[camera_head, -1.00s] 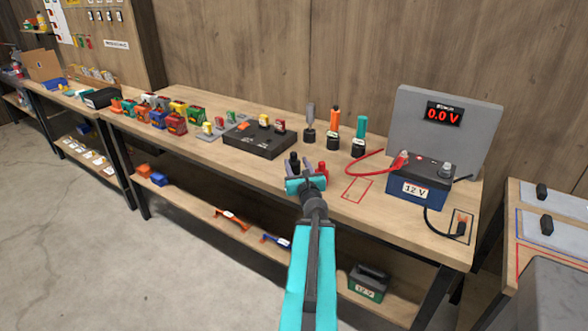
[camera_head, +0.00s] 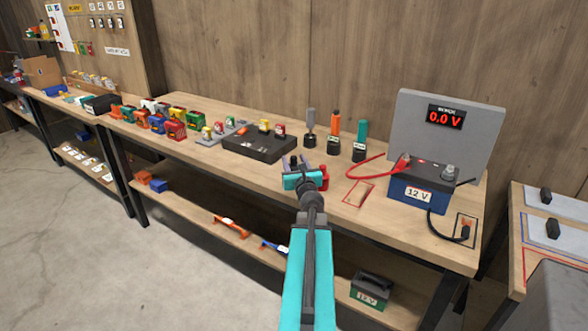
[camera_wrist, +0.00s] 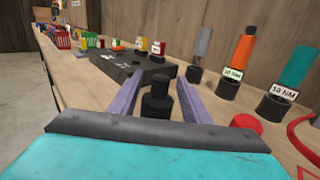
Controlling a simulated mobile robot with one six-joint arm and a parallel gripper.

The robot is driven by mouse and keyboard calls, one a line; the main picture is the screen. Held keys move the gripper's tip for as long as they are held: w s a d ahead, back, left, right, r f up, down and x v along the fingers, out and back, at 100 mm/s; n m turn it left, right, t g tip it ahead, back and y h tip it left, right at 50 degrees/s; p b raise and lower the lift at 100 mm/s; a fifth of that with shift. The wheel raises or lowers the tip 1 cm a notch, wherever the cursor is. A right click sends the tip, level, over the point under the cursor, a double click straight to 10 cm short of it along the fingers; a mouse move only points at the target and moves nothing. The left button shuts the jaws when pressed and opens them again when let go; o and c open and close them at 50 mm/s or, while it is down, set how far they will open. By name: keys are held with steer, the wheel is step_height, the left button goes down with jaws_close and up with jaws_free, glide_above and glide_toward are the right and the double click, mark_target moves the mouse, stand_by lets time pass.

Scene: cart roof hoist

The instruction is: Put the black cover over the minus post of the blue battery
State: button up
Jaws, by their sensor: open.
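The black cover (camera_wrist: 157,100) stands upright on the bench, a dark stub with a narrower top. My gripper (camera_wrist: 155,92) is open, with one finger on each side of the cover; I cannot tell whether they touch it. In the head view the cover (camera_head: 294,161) is partly hidden by my gripper (camera_head: 299,168). The blue battery (camera_head: 418,196), marked 12 V, stands at the right of the bench. Its minus post (camera_head: 450,171) is the grey one at the right, bare on top. A red clamp (camera_head: 402,163) sits at the other post.
A red cover (camera_wrist: 246,123) stands close to the right of my gripper. Three upright tools (camera_head: 334,138) in black holders stand behind, beside a black tray (camera_head: 258,147). A grey panel (camera_head: 445,125) reading 0.0 V rises behind the battery. A black cable lead (camera_head: 465,232) lies at the bench's right end.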

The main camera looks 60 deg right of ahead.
stand_by(0.4)
steer(key=shift+p+x, duration=0.7)
steer(key=shift+x, duration=1.9)
jaws_close()
